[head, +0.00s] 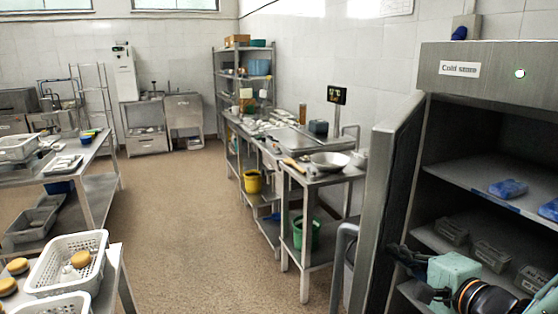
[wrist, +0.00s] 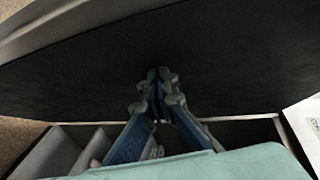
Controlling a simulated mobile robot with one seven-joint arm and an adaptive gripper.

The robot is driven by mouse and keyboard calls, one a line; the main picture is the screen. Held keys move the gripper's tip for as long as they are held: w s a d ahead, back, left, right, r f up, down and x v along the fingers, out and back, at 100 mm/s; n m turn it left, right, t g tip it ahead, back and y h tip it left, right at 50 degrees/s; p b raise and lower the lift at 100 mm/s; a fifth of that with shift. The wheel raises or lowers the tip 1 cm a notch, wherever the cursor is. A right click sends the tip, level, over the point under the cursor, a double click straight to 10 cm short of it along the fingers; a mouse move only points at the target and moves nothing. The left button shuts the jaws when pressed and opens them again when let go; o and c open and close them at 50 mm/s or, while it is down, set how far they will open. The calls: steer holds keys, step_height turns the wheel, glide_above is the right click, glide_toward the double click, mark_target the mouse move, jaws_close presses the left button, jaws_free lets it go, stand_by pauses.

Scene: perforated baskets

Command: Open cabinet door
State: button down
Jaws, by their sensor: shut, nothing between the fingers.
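The cabinet is a grey metal cold store (head: 480,65) at the right of the head view, labelled "Cold store". Its door (head: 390,190) stands open, swung out to the left, and the shelves inside are exposed. My gripper (head: 394,251) is low in the opening, by the inner side of the door. In the wrist view my gripper (wrist: 160,76) has its fingertips together and empty, in front of the dark inner face of the door (wrist: 90,80). I cannot tell whether the tips touch it. A curved grey bar (head: 344,235), perhaps the handle, shows left of the door.
Blue packs (head: 508,188) and clear boxes (head: 491,255) lie on the cabinet shelves. A steel worktable (head: 315,178) with a bowl stands left of the door. White baskets (head: 66,262) sit on a table at lower left. The brown floor between is clear.

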mark_target(382, 252)
steer(key=a, duration=0.1)
steer(key=w+a+b, duration=0.1)
steer(key=w+a, duration=0.1)
steer(key=a, duration=0.1)
steer(key=shift+w+f+b, duration=0.1)
steer(key=shift+b, duration=0.25)
steer(key=w+a+r+b, duration=0.2)
steer(key=w+a+b, duration=1)
steer(key=a, duration=0.2)
steer(key=a+r+b+x, duration=0.2)
steer(key=a+b+x, duration=0.1)
steer(key=x, duration=1.4)
steer(key=shift+b, duration=0.75)
steer(key=shift+r, duration=0.15)
